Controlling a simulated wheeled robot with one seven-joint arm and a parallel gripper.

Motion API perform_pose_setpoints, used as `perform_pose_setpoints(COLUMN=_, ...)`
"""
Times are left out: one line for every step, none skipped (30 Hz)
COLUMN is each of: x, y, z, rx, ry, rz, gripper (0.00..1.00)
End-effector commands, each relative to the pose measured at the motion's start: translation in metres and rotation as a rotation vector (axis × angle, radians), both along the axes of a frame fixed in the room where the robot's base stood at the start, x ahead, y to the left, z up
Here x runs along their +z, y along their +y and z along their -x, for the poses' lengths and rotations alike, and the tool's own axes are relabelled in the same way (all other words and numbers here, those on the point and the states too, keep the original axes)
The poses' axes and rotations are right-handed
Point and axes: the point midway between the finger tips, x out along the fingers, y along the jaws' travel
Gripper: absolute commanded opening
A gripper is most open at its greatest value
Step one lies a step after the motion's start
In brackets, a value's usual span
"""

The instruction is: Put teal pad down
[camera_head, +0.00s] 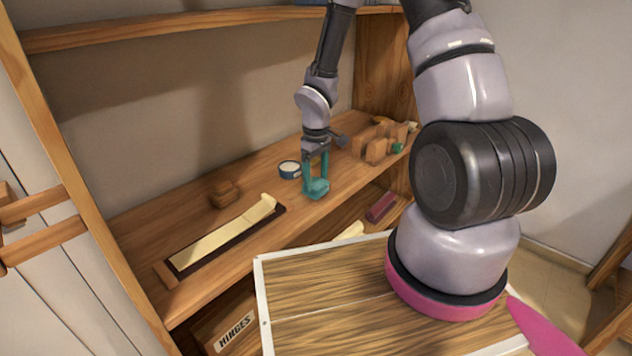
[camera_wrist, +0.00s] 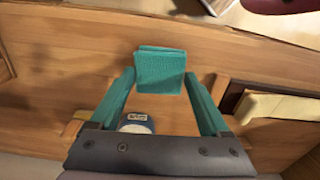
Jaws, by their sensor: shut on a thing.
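My gripper (camera_head: 316,178) is shut on the teal pad (camera_head: 317,188), a small soft-edged block. Its fingers are teal too. In the wrist view the pad (camera_wrist: 160,71) sits between the fingertips of my gripper (camera_wrist: 162,78). The pad is over the wooden shelf board (camera_head: 245,259) near its front edge. I cannot tell whether its underside touches the board.
A round blue-and-white tin (camera_head: 289,169) stands behind the pad. Several wooden blocks (camera_head: 376,148) stand to the right. A dark red box (camera_head: 381,207) is lower down.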

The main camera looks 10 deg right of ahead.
Motion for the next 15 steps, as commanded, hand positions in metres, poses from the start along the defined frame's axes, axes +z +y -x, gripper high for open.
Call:
perform_pose_setpoints(x=-0.0072, y=0.0003, z=0.0001, rx=0.001, ry=0.001, rz=0.001, gripper=0.35)
perform_pose_setpoints(x=-0.0102, y=0.0004, z=0.0002, rx=0.002, ry=0.001, rz=0.001, gripper=0.35)
perform_pose_setpoints(x=-0.0129, y=0.0003, z=0.0, rx=0.001, ry=0.001, rz=0.001, gripper=0.28)
perform_pose_setpoints(x=-0.014, y=0.0002, z=-0.0001, rx=0.001, ry=0.0, rz=0.0, gripper=0.28)
perform_pose_setpoints(x=-0.0147, y=0.0, z=-0.0002, rx=0.001, ry=-0.001, rz=0.001, gripper=0.2)
perform_pose_setpoints(x=-0.0151, y=0.0, z=-0.0003, rx=0.001, ry=-0.001, rz=0.0, gripper=0.2)
perform_pose_setpoints(x=-0.0151, y=-0.0001, z=-0.0002, rx=0.001, ry=-0.001, rz=-0.001, gripper=0.2)
perform_pose_setpoints(x=-0.0151, y=-0.0002, z=0.0, rx=0.0, ry=0.0, rz=0.0, gripper=0.1)
perform_pose_setpoints(x=-0.0152, y=-0.0003, z=0.0002, rx=0.0, ry=0.0, rz=0.0, gripper=0.1)
perform_pose_setpoints(x=-0.0153, y=-0.0003, z=0.0003, rx=0.0, ry=0.001, rz=0.001, gripper=0.1)
perform_pose_setpoints(x=-0.0155, y=-0.0004, z=0.0004, rx=0.0, ry=0.001, rz=0.001, gripper=0.88)
perform_pose_setpoints(x=-0.0154, y=-0.0004, z=0.0004, rx=0.0, ry=0.001, rz=0.001, gripper=1.0)
perform_pose_setpoints(x=-0.0153, y=-0.0004, z=0.0004, rx=0.0, ry=0.001, rz=0.001, gripper=1.0)
perform_pose_setpoints(x=-0.0152, y=-0.0004, z=0.0004, rx=0.0, ry=0.001, rz=0.001, gripper=1.0)
perform_pose_setpoints(x=-0.015, y=-0.0004, z=0.0002, rx=0.0, ry=0.001, rz=0.001, gripper=1.0)
